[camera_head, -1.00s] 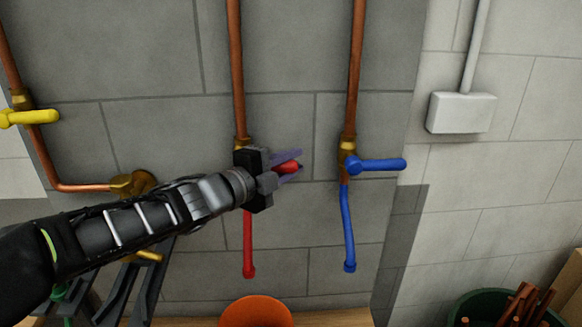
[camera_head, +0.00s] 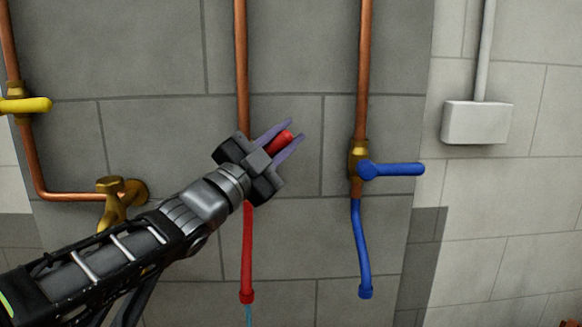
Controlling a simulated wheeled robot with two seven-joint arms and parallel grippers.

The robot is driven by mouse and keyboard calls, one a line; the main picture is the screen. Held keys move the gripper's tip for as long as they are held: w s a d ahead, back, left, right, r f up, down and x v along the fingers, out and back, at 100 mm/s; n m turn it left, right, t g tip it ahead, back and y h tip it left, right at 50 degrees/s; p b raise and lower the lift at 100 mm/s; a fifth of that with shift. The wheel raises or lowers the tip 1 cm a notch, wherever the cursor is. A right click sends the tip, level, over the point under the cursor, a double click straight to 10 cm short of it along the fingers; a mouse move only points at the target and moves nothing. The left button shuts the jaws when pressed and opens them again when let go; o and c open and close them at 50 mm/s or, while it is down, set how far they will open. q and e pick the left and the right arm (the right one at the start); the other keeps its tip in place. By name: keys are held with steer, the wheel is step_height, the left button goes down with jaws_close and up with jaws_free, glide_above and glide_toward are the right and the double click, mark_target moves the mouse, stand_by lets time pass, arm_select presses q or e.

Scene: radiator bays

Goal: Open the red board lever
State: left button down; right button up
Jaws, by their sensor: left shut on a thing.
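The red lever (camera_head: 283,138) shows between the fingers of my left gripper (camera_head: 281,141), which is shut on it. The lever tilts up to the right. The gripper body hides the valve and the lever's base. A copper pipe (camera_head: 241,70) comes down to the valve from above. The red hose (camera_head: 247,250) hangs below, and a thin pale-blue stream (camera_head: 248,315) shows under its end. My right gripper is not in view.
To the right, a blue lever (camera_head: 395,169) points right on its own pipe, with a blue hose (camera_head: 361,245) below. A yellow lever (camera_head: 28,105) and a brass tap (camera_head: 118,198) are at the left. A white box (camera_head: 477,122) is on the right wall.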

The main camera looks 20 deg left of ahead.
mark_target(268, 149)
arm_select(q)
steer(key=shift+a+n+t, duration=0.1)
steer(key=shift+n+t, duration=0.2)
steer(key=c, duration=1.3)
jaws_free()
steer(key=shift+r, duration=0.1)
steer(key=shift+o, duration=0.2)
steer(key=shift+s, duration=0.1)
steer(key=b+v, duration=0.1)
steer(key=v, duration=0.5)
steer(key=shift+s+a, duration=0.1)
steer(key=shift+s, duration=0.2)
steer(key=shift+s+a+f, duration=0.15)
steer(key=shift+s+f, duration=0.15)
steer(key=shift+s, duration=0.2)
